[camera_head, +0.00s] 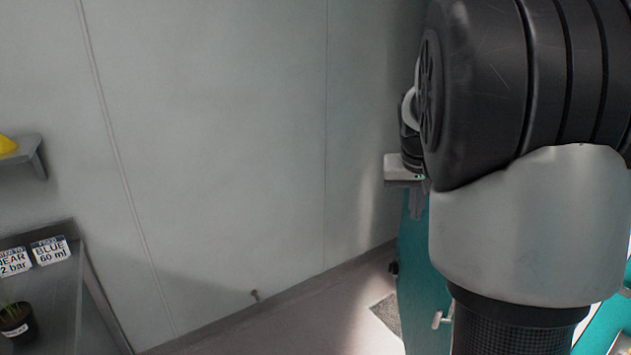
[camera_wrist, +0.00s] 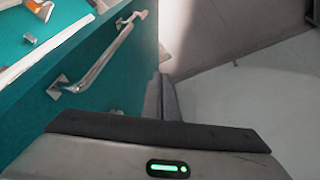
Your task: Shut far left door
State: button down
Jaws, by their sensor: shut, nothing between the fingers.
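A teal panel with a long metal bar handle (camera_wrist: 105,55) fills the left of the wrist view. I take this panel (camera_wrist: 75,100) to be the door. In the head view a teal surface (camera_head: 415,285) stands at the right, mostly hidden behind my arm. How far the door stands open cannot be told.
A grey bench (camera_head: 62,300) with labels (camera_head: 50,250) and a potted plant (camera_head: 15,320) stands at the left. A shelf (camera_head: 28,152) holds a yellow thing above it. Bare wall (camera_head: 210,130) and clear floor (camera_head: 310,320) lie between bench and teal surface.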

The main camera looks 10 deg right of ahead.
jog(key=w+d+f+g+h, duration=0.1)
jog(key=w+d+f+h, duration=0.35)
jog(key=w+d, duration=0.5)
jog(key=d+f+p, duration=0.1)
jog(key=d+f, duration=0.7)
jog(key=d, duration=0.1)
jog(key=shift+w+d+y, duration=0.3)
jog(key=shift+y, duration=0.05)
